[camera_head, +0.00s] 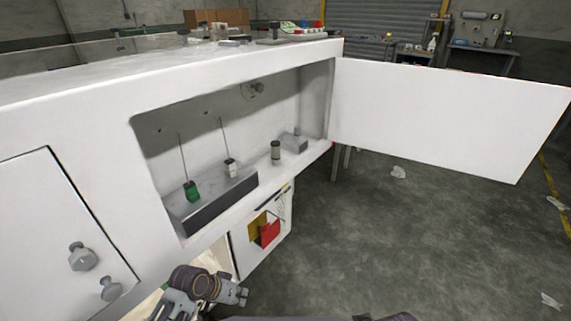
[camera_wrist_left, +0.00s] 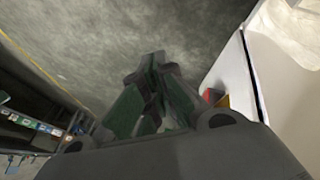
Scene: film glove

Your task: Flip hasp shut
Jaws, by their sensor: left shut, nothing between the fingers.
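I cannot clearly make out a hasp in either view. A white cabinet (camera_head: 85,110) has an open compartment, and its white door panel (camera_head: 440,115) stands swung wide open to the right. Two grey knobs, an upper knob (camera_head: 82,256) and a lower knob (camera_head: 111,289), sit by a closed white panel (camera_head: 40,215) at the left. My left gripper (camera_head: 243,296) is low in front of the cabinet, below the open compartment and apart from the door panel. In the left wrist view its fingers (camera_wrist_left: 154,75) are shut and empty, over the floor. My right gripper is not in view.
Inside the compartment are a dark-fronted block (camera_head: 215,207), a green piece (camera_head: 191,191), a white piece (camera_head: 231,168) and a grey cylinder (camera_head: 276,150). Red and yellow pieces (camera_head: 266,233) are on the cabinet's lower part. The floor (camera_head: 370,240) below the door is mostly clear.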

